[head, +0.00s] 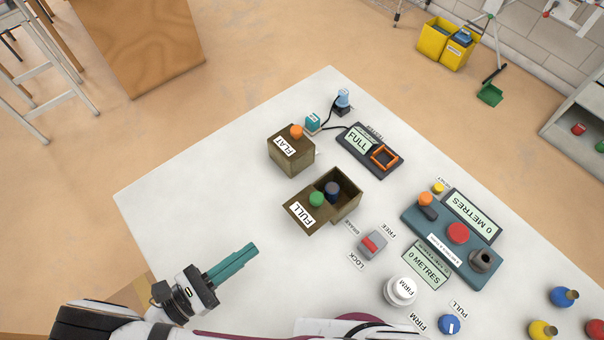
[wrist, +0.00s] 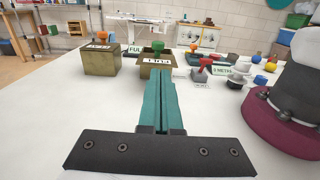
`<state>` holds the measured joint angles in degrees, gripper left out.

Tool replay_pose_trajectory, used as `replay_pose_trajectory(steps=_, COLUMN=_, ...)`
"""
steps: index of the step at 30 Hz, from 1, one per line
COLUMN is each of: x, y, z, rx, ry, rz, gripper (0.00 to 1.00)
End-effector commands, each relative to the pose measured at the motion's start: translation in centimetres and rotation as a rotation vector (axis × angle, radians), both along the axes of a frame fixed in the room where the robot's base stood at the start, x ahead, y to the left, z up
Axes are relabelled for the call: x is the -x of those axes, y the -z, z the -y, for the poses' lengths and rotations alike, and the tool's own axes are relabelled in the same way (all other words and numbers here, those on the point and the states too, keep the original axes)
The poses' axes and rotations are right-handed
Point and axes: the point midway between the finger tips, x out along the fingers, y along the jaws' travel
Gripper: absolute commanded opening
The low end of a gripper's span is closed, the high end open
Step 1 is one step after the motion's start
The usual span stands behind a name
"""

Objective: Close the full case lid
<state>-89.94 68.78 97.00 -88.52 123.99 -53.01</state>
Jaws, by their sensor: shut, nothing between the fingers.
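The full case (head: 349,205) is a brown box near the middle of the white table, its right part open on top, with a dark blue cylinder (head: 332,190) inside. Its lid (head: 318,211), with a green knob and a "FULL" label, covers the left part and juts out to the lower left. In the wrist view the full case (wrist: 147,72) stands beyond my fingertips, its inside hidden. My gripper (head: 250,250) has teal fingers shut together and empty. It is to the lower left of the lid, apart from it; it also shows in the wrist view (wrist: 159,76).
A closed-looking brown "FLAT" case (head: 291,158) with an orange knob stands behind the full case. A lock lever (head: 372,244) and a white "FIRM" knob (head: 401,291) are to the right. A control box (head: 450,238) lies farther right. The table's left part is clear.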

Motion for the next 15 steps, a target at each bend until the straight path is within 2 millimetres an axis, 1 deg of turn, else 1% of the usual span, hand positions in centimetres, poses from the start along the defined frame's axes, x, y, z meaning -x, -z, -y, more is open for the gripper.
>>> replay_pose_trajectory(steps=2, x=-0.2, y=0.2, z=0.2, rx=0.013, ry=-0.016, rz=0.001, gripper=0.00)
replay_pose_trajectory(steps=5, x=-1.3, y=0.1, z=1.3, rx=0.013, ry=-0.012, rz=0.002, gripper=0.00)
replay_pose_trajectory(steps=15, x=-6.6, y=0.1, z=6.7, rx=0.012, ry=-0.008, rz=-0.001, gripper=0.00)
